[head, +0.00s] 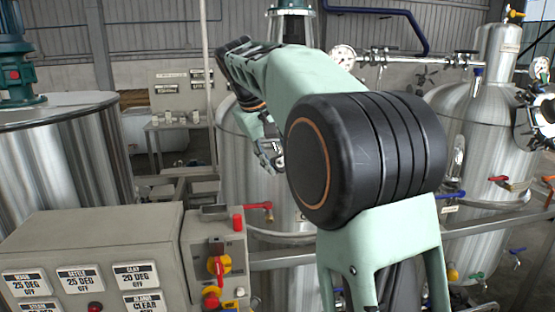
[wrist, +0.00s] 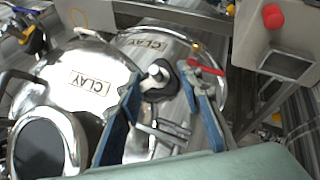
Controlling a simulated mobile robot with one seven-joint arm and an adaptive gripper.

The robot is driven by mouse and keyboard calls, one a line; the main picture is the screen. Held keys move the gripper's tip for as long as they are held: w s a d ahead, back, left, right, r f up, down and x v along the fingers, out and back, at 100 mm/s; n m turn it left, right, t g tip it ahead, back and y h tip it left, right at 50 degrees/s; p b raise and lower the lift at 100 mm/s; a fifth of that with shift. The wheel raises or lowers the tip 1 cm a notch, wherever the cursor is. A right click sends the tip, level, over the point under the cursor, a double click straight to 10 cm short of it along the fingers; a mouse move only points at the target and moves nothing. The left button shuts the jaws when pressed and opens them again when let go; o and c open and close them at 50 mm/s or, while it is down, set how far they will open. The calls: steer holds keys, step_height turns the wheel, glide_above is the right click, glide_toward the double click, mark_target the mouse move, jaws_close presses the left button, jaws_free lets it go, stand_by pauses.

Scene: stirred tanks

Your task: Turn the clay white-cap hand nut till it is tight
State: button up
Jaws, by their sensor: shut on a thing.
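The clay white-cap hand nut (wrist: 155,74) shows in the wrist view as a small white cap with dark parts beside it. My gripper (wrist: 162,86) has its two blue fingers on either side of it and is shut on it. Its exact contact is hard to make out. A shiny round lid marked CLAY (wrist: 92,84) lies to the left, and the steel clay tank (wrist: 147,44) bears a second CLAY label behind. In the head view my gripper (head: 269,153) is partly hidden by my arm, at the middle tank (head: 232,150). The nut is hidden there.
A red lever (wrist: 206,68) is close to the right finger. A grey box with a red button (wrist: 273,16) is at upper right. In the head view, a control panel (head: 95,235) stands front left and a steel tank (head: 60,145) behind it. Pipes and another tank (head: 480,125) fill the right.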

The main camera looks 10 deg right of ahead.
stand_by(0.4)
steer(key=shift+f, duration=0.1)
steer(key=o, duration=1.2)
steer(key=shift+d, duration=0.1)
steer(key=shift+c, duration=0.2)
steer(key=v, duration=1.2)
steer(key=shift+d, duration=0.15)
